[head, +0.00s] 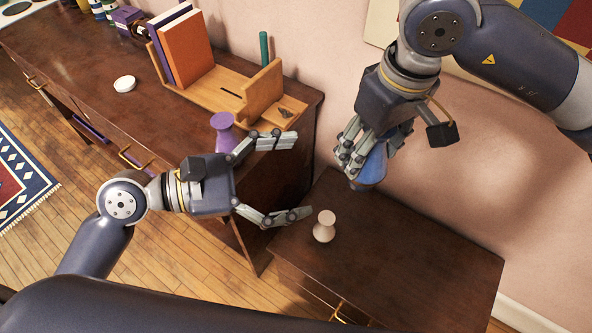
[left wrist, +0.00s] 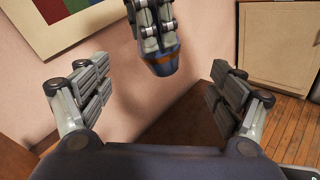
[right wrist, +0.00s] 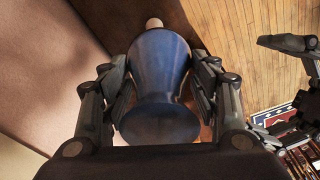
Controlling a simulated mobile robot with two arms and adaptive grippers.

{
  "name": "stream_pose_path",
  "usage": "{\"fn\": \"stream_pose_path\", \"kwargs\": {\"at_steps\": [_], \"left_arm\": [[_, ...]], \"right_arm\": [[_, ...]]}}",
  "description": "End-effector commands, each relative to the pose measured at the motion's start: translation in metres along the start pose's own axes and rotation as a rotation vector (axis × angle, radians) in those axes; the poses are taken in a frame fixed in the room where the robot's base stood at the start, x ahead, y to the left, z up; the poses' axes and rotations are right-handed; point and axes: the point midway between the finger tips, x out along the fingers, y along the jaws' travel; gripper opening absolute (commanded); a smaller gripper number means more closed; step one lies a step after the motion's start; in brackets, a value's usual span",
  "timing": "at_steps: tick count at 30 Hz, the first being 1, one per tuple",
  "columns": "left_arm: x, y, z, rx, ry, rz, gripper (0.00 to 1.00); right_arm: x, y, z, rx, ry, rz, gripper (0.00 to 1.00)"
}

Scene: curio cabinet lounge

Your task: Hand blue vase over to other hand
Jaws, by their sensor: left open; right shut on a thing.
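The blue vase (head: 372,168) is held in the air by my right gripper (head: 362,150), above the back edge of the small dark table. In the right wrist view the vase (right wrist: 158,75) sits between both fingers of the right gripper (right wrist: 160,88), which are shut on its sides. Its lower part with a brown band (left wrist: 160,62) shows ahead in the left wrist view. My left gripper (head: 300,178) is open and empty, its fingers pointing toward the vase with a gap between them. The left gripper's spread fingers (left wrist: 160,92) also show in the left wrist view.
A small pinkish vase (head: 324,226) stands on the small dark table (head: 430,255), near the left gripper's lower finger. A purple vase (head: 223,130) stands on the long desk (head: 60,55) behind the left gripper. A wooden book rack (head: 210,95) holds books there. The small table's right side is clear.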

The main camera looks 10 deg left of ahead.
Motion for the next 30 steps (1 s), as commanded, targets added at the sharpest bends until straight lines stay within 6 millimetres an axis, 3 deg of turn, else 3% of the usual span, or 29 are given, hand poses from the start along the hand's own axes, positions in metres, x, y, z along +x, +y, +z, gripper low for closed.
{"fn": "stream_pose_path", "kwargs": {"at_steps": [8, 21, 30], "left_arm": [[0.006, -0.002, 0.006, -0.001, -0.010, -0.008, 0.86], [0.083, -0.002, 0.007, -0.001, -0.011, -0.007, 0.86], [0.116, -0.003, 0.006, -0.001, -0.008, -0.008, 0.86]], "right_arm": [[0.000, 0.000, 0.000, 0.000, 0.001, 0.000, 0.26], [0.000, 0.000, 0.000, 0.000, 0.001, 0.000, 0.26], [0.000, 0.000, 0.000, 0.000, 0.001, 0.000, 0.26]]}}
